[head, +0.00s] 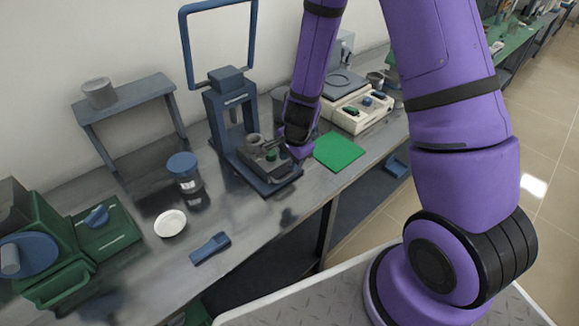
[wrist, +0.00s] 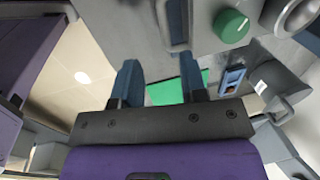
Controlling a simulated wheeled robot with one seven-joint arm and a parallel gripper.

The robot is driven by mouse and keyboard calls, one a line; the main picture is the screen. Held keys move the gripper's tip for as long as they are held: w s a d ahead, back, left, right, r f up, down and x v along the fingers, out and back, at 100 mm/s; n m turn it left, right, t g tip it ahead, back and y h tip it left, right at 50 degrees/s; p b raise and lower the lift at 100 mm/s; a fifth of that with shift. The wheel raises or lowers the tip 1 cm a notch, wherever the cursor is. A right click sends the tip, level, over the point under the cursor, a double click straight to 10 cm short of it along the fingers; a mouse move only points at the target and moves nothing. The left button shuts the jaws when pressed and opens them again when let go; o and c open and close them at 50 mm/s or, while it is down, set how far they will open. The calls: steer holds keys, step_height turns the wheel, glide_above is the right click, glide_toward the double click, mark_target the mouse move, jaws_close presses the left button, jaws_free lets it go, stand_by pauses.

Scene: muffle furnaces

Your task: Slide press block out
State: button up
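A dark blue-grey press (head: 228,112) with a tall blue handle frame stands on the bench in the head view. The grey press block (head: 256,150) sits at its base, with a green knob and a round metal cup on it. The block (wrist: 210,42) fills the upper part of the wrist view, with its green knob (wrist: 231,26) and a blue-grey bar handle (wrist: 174,24). My gripper (head: 288,153) is at the block's right side. In the wrist view my gripper (wrist: 159,62) has its fingers apart, with the handle just beyond the fingertips. The arm partly hides the contact area.
A green mat (head: 338,151) lies right of the press, before a cream balance (head: 352,110). A blue-lidded jar (head: 184,172), white dish (head: 170,223) and blue tool (head: 210,248) are left of it. A small shelf (head: 130,100) stands behind, and green equipment (head: 105,232) at far left.

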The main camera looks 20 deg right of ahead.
steer(key=shift+s+d+r, duration=0.1)
steer(key=shift+s+r, duration=0.05)
steer(key=shift+r, duration=0.55)
steer(key=shift+s+r, duration=0.1)
steer(key=shift+r, duration=0.6)
steer(key=s+r+n+t+y, duration=0.1)
steer(key=s+r+n, duration=0.25)
steer(key=r, duration=0.75)
steer(key=s+r+n+t+y, duration=0.15)
steer(key=r+n, duration=0.25)
steer(key=r, duration=0.7)
steer(key=s+d+r+n+h, duration=0.1)
steer(key=s+d+r+n, duration=0.1)
steer(key=s+r, duration=0.4)
steer(key=s+d+r+n+h, duration=0.2)
steer(key=s+r+n, duration=0.3)
steer(key=s, duration=0.7)
steer(key=shift+d+r+t, duration=0.35)
steer(key=shift+d+r, duration=0.3)
steer(key=shift+r, duration=0.1)
